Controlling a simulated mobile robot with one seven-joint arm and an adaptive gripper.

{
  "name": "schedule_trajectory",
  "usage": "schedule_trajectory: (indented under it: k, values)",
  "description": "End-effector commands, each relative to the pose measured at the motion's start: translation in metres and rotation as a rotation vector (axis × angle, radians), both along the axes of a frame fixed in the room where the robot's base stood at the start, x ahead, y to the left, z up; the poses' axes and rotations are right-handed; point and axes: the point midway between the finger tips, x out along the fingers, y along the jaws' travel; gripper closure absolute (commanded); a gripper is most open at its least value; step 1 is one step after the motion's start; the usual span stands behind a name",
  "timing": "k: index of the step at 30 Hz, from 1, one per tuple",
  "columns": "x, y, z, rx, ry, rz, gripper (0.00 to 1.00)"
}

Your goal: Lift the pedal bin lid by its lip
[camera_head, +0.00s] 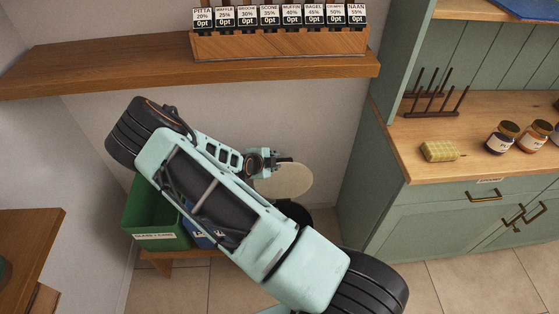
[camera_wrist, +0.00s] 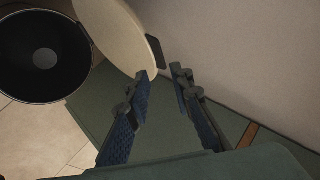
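The pedal bin's round cream lid (camera_head: 287,182) stands raised and tilted above the bin's dark opening (camera_head: 297,214), which my arm partly covers. In the wrist view the lid (camera_wrist: 122,35) slants beside the round black bin opening (camera_wrist: 42,58). A dark lip (camera_wrist: 156,52) juts from the lid's edge, just beyond my fingertips and nearer the left finger. My gripper (camera_wrist: 163,74) has its fingers apart with nothing between them; whether the left fingertip touches the lid is unclear. In the head view my gripper (camera_head: 284,160) is at the lid's upper edge, partly hidden by my arm.
A wooden shelf (camera_head: 120,67) with a row of price cards runs above my arm. A green crate (camera_head: 150,212) and a blue one (camera_head: 203,240) sit left of the bin, partly covered. A green cabinet (camera_head: 440,222) with jars on its counter stands to the right.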

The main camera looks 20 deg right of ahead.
Motion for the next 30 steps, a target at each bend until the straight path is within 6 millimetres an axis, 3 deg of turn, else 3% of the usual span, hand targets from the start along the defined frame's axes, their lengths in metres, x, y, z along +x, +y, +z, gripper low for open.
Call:
schedule_trajectory:
  k: [3,9,26,30]
  values:
    - [-0.01,0.012,0.015,0.0,-0.002,0.001,0.79]
    - [-0.019,0.021,0.027,-0.001,-0.001,0.0,0.79]
    - [-0.02,0.022,0.029,0.002,-0.002,-0.003,0.79]
    - [-0.019,0.028,0.039,0.056,-0.042,-0.054,0.79]
